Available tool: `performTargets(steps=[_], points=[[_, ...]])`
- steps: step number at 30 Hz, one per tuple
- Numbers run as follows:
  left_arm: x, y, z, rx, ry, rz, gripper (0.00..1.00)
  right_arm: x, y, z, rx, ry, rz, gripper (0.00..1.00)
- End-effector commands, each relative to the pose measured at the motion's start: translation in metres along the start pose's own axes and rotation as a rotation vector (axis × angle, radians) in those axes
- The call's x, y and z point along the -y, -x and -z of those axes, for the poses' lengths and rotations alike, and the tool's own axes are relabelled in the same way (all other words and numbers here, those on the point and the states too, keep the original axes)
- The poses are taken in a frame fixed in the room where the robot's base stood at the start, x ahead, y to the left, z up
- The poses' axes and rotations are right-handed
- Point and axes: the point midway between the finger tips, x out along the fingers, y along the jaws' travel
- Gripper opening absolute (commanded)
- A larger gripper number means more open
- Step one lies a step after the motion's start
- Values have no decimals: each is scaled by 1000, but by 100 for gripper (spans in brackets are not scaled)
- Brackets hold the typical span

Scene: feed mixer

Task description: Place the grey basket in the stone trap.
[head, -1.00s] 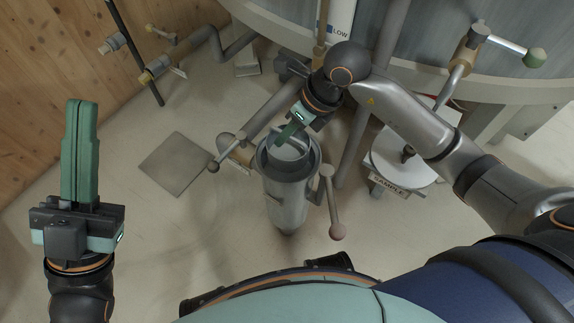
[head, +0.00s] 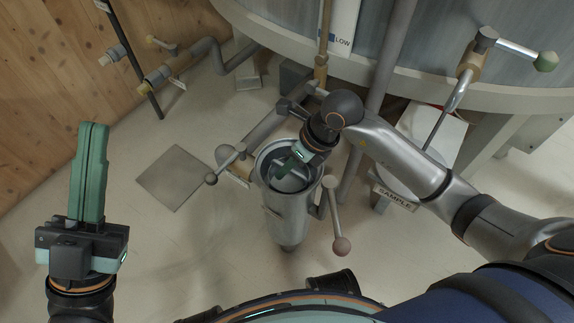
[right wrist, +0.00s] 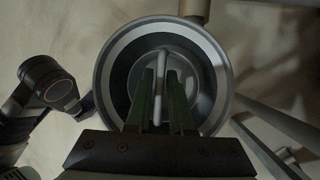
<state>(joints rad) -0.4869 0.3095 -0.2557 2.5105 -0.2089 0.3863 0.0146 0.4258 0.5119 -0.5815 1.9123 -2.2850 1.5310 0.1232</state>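The stone trap (head: 286,222) is an upright grey metal cylinder with an open top, in the middle of the head view. The grey basket (head: 289,180) sits inside its mouth, below the rim; its depth is hard to tell. In the right wrist view, the basket's pale handle (right wrist: 161,78) stands upright between my right gripper's fingers (right wrist: 161,90), with a small gap on both sides. The right gripper (head: 281,166) is open and points down into the trap's mouth. My left gripper (head: 92,130) is shut and empty, off to the left, pointing up.
A lever with a pinkish knob (head: 341,246) stands at the trap's right side. Pipes and a valve handle (head: 211,178) are on its left. The large tank (head: 430,50) is behind, with a SAMPLE stand (head: 397,196) at right. A flat floor plate (head: 174,177) lies left.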

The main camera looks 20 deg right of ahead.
Motion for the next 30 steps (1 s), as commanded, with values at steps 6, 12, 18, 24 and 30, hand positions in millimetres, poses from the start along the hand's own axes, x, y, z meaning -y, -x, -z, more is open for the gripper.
performTargets(steps=[6,12,18,24,30], points=[[0,0,0,1,1,0,0,0,0,0,0,0,0,42],[0,0,0,1,1,0,0,0,1,0,0,0,0,42],[4,-7,7,0,8,4,0,0,21,-2,1,0,4,42],[12,-18,21,-12,19,12,0,0,65,-3,1,1,5,42],[18,-26,30,-19,24,19,0,0,102,-2,0,0,3,42]])
